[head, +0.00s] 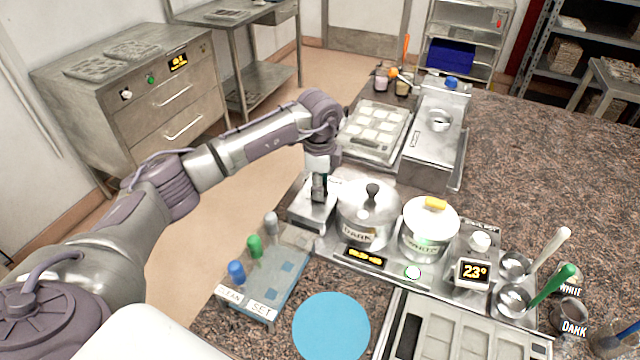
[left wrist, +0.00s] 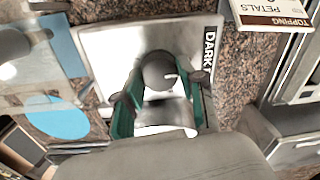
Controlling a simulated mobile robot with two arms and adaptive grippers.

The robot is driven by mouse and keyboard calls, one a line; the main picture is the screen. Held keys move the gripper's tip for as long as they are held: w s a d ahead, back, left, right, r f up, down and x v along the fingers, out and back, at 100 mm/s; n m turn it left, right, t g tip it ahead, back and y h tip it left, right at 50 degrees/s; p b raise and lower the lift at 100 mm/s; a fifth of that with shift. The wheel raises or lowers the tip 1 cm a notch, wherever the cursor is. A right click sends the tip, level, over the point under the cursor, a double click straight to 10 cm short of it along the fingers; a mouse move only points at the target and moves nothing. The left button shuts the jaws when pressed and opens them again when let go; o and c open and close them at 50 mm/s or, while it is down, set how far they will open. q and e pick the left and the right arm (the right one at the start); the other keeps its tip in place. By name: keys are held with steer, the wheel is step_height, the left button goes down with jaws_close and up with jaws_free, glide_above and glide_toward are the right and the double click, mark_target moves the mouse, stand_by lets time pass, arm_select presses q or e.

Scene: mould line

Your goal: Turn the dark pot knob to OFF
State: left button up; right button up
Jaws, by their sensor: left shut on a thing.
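The dark pot knob (left wrist: 157,72) is a rounded dark grey knob on a metal plate (left wrist: 105,50) labelled DARK. It shows in the left wrist view between the fingers. My left gripper (left wrist: 163,90) is shut on it; the green finger pads lie on either side. In the head view my left gripper (head: 319,192) points down onto a metal box (head: 307,216) just left of the lidded dark pot (head: 366,215), and it hides the knob. No OFF mark or pointer is readable. My right gripper is not in view.
The white pot (head: 430,230) stands right of the dark pot. A small amber display (head: 365,257) is in front of them, too small to read. A machine (head: 375,130) stands behind.

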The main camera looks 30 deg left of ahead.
arm_select(q)
steer(key=shift+r, duration=0.1)
stand_by(0.3)
steer(key=o, duration=1.1)
steer(key=shift+o, duration=0.2)
step_height(320, 180, up, 12)
steer(key=shift+s, duration=0.25)
steer(key=shift+d, duration=0.1)
